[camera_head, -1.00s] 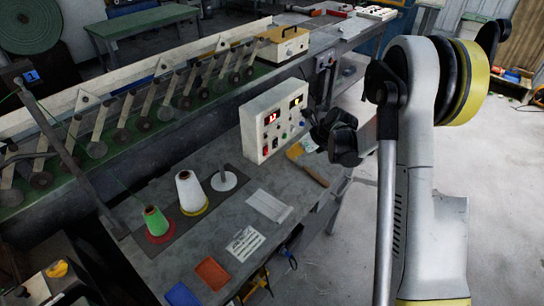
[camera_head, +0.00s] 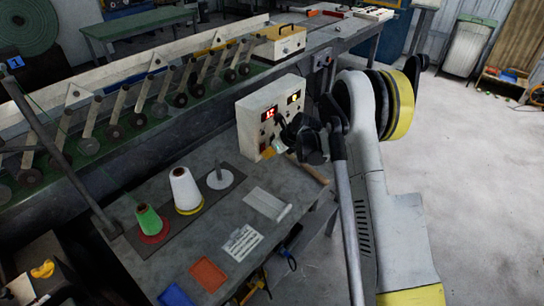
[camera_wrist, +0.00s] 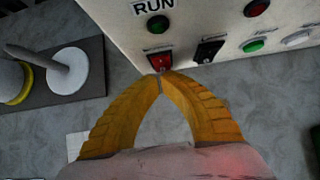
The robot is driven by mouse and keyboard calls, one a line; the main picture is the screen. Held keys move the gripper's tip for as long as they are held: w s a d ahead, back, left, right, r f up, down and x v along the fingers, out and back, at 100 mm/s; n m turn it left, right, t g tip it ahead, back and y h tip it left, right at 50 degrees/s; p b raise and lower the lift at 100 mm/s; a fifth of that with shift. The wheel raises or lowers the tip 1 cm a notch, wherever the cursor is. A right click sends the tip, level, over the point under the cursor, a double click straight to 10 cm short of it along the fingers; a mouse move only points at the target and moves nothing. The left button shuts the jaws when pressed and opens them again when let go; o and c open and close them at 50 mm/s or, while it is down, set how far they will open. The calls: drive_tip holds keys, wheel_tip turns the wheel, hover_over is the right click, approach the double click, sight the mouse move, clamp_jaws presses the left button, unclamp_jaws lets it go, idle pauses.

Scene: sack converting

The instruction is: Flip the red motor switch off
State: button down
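The red motor switch (camera_wrist: 160,62) is a small rocker in a dark frame, low on the front of the pale control box (camera_head: 255,112). In the wrist view it lies just beyond the tips of my gripper (camera_wrist: 161,77). The yellow fingers are closed together and hold nothing. The tips overlap the switch's lower edge in the picture; I cannot tell whether they touch it. In the head view, my wrist covers the lower right of the box front, and I cannot make out the switch clearly there.
A black switch (camera_wrist: 208,50) sits right of the red one, with a green button (camera_wrist: 157,25) above and another green button (camera_wrist: 253,46) further right. A white thread cone (camera_head: 184,188) and a green cone (camera_head: 149,220) stand left on the bench.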

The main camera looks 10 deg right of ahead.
drive_tip(key=shift+w+a+f+b, duration=0.3)
drive_tip(key=shift+w+f+b, duration=0.1)
drive_tip(key=shift+b, duration=0.2)
drive_tip(key=shift+r, duration=0.3)
drive_tip(key=shift+r+p, duration=0.5)
drive_tip(key=shift+r, duration=0.25)
